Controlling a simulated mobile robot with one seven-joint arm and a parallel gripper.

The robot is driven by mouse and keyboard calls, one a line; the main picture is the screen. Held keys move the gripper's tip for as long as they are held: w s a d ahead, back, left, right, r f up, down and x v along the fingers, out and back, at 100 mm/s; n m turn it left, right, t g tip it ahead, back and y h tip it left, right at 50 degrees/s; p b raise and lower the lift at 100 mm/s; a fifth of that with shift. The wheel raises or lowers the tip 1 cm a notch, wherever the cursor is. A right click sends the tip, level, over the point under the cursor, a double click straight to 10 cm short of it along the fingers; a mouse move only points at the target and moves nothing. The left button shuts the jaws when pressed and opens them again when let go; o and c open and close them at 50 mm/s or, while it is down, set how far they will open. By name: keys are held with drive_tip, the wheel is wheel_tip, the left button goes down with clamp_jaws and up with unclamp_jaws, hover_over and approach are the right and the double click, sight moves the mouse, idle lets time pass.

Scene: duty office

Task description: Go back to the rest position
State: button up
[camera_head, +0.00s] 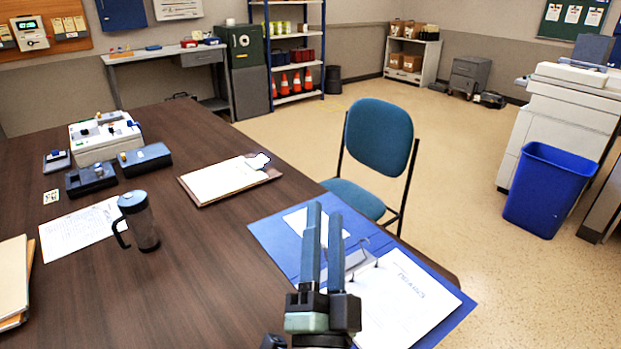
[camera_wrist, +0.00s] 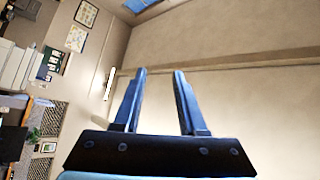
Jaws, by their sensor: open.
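My gripper (camera_head: 321,228) stands at the lower middle of the head view, its two long blue-grey fingers pointing up and away. It appears in front of a blue folder (camera_head: 270,235) with white papers (camera_head: 408,300) at the right end of the desk. In the wrist view my gripper (camera_wrist: 158,88) is open, with a clear gap between its fingers and nothing held. Beyond the fingers the wrist view shows a plain wall and, at the left, part of the room turned sideways.
The dark desk (camera_head: 190,250) carries a clipboard (camera_head: 228,180), a dark mug (camera_head: 139,220), a white device (camera_head: 104,138) and folders (camera_head: 14,280). A blue chair (camera_head: 378,140) stands at its far right edge. A blue bin (camera_head: 550,190) stands at the right. Floor is clear behind the chair.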

drive_tip(key=s+r+n+t+p, duration=0.1)
drive_tip(key=s+r+n+p, duration=0.2)
drive_tip(key=r, duration=1.1)
drive_tip(key=s+a+r+n+t+p, duration=0.1)
drive_tip(key=s+r+n+p, duration=0.3)
drive_tip(key=r, duration=1)
drive_tip(key=s+a+r+n+t+y+p, duration=0.1)
drive_tip(key=s+r+n+p, duration=0.2)
drive_tip(key=r, duration=1.2)
drive_tip(key=n+p, duration=0.1)
drive_tip(key=p, duration=0.2)
drive_tip(key=shift+s+t, duration=0.25)
drive_tip(key=shift+t, duration=0.15)
drive_tip(key=shift+a, duration=0.1)
